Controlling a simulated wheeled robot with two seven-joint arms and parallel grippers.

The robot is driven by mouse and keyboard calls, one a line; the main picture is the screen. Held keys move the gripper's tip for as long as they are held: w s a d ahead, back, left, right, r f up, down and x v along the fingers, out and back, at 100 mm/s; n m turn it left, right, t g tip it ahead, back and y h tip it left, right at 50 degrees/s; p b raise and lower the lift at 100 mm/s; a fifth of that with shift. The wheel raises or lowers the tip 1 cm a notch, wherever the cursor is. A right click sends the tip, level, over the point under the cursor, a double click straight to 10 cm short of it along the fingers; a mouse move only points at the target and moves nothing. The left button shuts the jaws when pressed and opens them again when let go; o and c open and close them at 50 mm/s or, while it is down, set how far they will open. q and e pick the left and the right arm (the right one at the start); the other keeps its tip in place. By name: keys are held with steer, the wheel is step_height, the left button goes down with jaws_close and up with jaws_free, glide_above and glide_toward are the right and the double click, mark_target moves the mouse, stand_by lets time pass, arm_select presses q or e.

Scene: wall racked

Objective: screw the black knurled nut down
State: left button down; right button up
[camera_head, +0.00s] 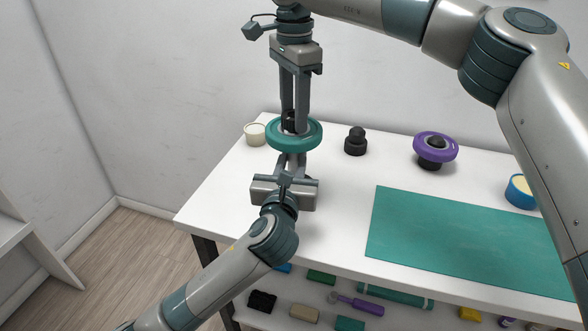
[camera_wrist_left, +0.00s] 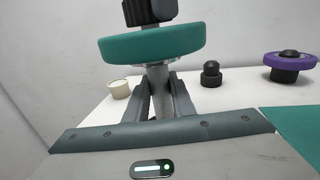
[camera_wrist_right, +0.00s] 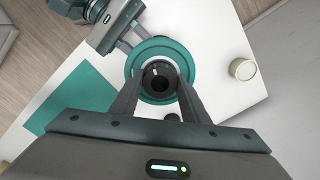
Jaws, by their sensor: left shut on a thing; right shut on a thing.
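The black knurled nut (camera_head: 290,123) is between the fingers of my right gripper (camera_head: 295,122), which comes down from above and is shut on it. The left wrist view shows the nut (camera_wrist_left: 150,12) above a teal ring (camera_wrist_left: 153,42), with a short piece of grey shaft between them. In the right wrist view the nut (camera_wrist_right: 158,80) sits over the middle of the teal ring (camera_wrist_right: 133,65). My left gripper (camera_head: 292,162) is shut on the grey shaft (camera_wrist_left: 157,78) under the ring. The thread inside the nut is hidden.
A white table (camera_head: 340,190) carries a cream cup (camera_head: 254,134), a black knob-topped piece (camera_head: 356,142), a purple ring (camera_head: 423,145) on a black base, a blue round container (camera_head: 518,192) and a green mat (camera_head: 460,235). A lower shelf holds several small items. The wall stands behind.

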steer(key=m, duration=0.4)
steer(key=shift+m, duration=0.3)
steer(key=m, duration=0.8)
steer(key=shift+m, duration=0.3)
steer(key=m, duration=0.8)
steer(key=shift+m, duration=0.3)
steer(key=m, duration=0.4)
steer(key=shift+f, duration=0.1)
steer(key=m, duration=0.4)
steer(key=shift+w+m, duration=0.1)
steer(key=shift+m, duration=0.2)
steer(key=m, duration=0.3)
steer(key=o, duration=1.3)
steer(key=shift+c, duration=0.2)
step_height(320, 180, up, 12)
